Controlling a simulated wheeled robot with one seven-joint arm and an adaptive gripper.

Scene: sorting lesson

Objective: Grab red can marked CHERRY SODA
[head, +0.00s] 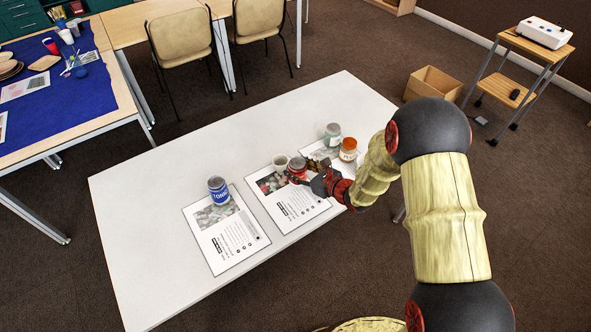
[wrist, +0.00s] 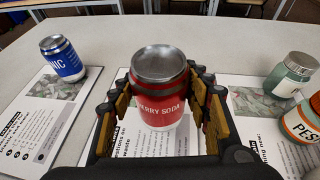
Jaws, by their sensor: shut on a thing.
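The red can (wrist: 160,95) marked CHERRY SODA stands upright between the fingers of my gripper (wrist: 162,110) in the wrist view. The fingers are shut on its sides. It has a silver top and a pale band near the bottom. In the head view the same can (head: 297,168) is partly hidden by my gripper (head: 312,180), over the middle printed sheet (head: 297,212). I cannot tell whether it touches the sheet.
A blue tonic can (head: 218,190) stands on the left sheet (head: 228,243). A greenish glass jar (head: 332,135) and an orange-labelled jar (head: 348,150) stand to the right. The white table (head: 140,215) is clear at left.

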